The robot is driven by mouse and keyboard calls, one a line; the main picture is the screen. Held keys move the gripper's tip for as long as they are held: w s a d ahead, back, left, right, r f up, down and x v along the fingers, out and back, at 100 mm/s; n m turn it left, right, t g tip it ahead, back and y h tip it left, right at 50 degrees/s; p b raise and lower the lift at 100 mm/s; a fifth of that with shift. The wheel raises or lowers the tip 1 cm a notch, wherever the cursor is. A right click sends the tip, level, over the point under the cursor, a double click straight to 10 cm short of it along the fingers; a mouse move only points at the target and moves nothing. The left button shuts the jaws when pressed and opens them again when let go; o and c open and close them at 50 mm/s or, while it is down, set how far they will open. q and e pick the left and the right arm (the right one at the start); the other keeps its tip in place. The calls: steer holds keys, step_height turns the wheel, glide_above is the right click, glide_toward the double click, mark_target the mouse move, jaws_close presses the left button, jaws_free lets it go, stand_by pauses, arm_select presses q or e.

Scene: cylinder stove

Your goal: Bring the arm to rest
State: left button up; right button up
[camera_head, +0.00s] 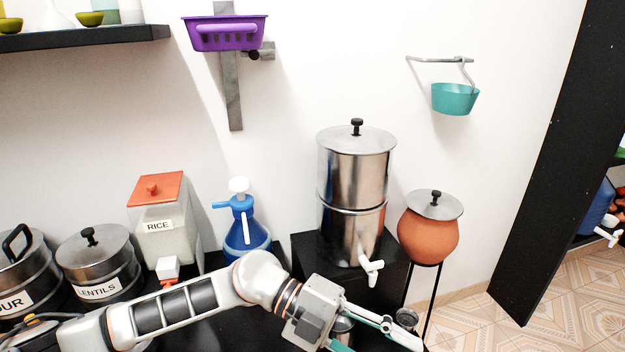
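My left arm comes in from the lower left and reaches across the bottom of the view. My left gripper (378,342) is at the bottom edge, right of centre, in front of the black stand under the steel water dispenser. Its two fingers are spread apart. The upper finger shows almost whole, while the lower one is cut off by the frame edge. I see nothing clearly held between them. My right arm and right gripper are not in view.
A steel dispenser (354,180) with a white tap stands behind the gripper, beside a clay pot (428,238). A blue bottle (244,232), rice container (163,228) and lentils pot (97,264) stand behind the arm. A black upright panel (566,150) is at right.

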arm_select(q)
steer(key=w+r+n+t+h, duration=0.55)
steer(key=n+t+h, duration=0.25)
steer(key=n+t, duration=0.25)
steer(key=w+a+f+n+t+y, duration=0.3)
steer(key=a+f+n+t+y, duration=0.1)
steer(key=a+f+n+t, duration=0.25)
steer(key=w+a+f+n+t+y, duration=0.4)
steer(key=a+f+n+t, duration=0.1)
steer(key=a+n, duration=0.15)
steer(key=s+a+f+n+g+y, duration=0.1)
steer(key=s+a+f+n+y, duration=0.1)
steer(key=s+a+f, duration=0.3)
steer(key=s+a+f+n+g+y, duration=0.2)
steer(key=s+a+f+y, duration=0.3)
steer(key=f, duration=0.8)
steer(key=s+a+f+n+g+y, duration=0.2)
steer(key=s+a+f+n+y, duration=0.2)
steer(key=a+f, duration=0.5)
steer(key=shift+s+a, duration=0.35)
steer(key=shift+s, duration=0.7)
